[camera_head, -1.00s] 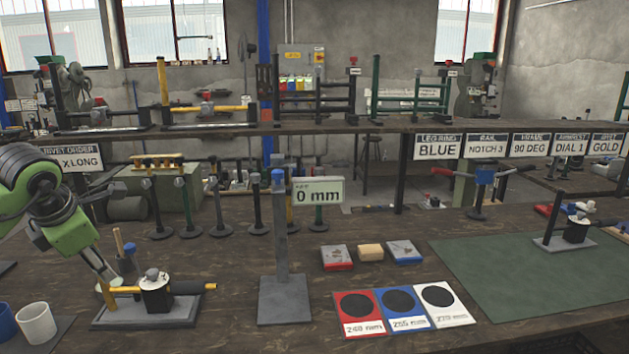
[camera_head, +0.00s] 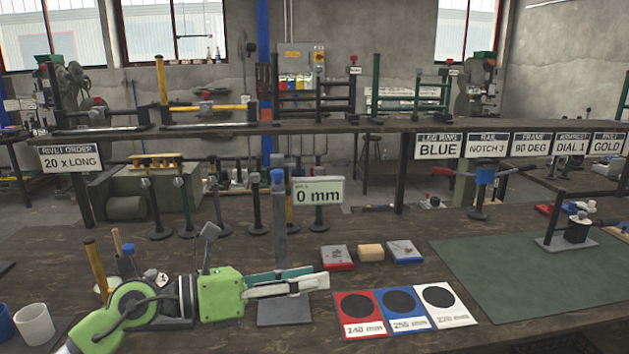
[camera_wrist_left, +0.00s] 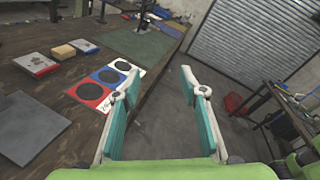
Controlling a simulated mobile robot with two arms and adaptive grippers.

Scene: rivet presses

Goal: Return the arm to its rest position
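My left arm reaches in from the lower left in the head view, green and low over the front of the bench. Its left gripper (camera_head: 290,282) points right, in front of the grey base of the measuring post (camera_head: 279,220). In the left wrist view the left gripper (camera_wrist_left: 160,110) has its two teal-lined fingers wide apart, with only floor and bench edge between them. It is open and empty. My right gripper does not show in either view.
Red, blue and white cards (camera_head: 405,308) lie just right of the gripper. A green mat (camera_head: 510,265) lies farther right.

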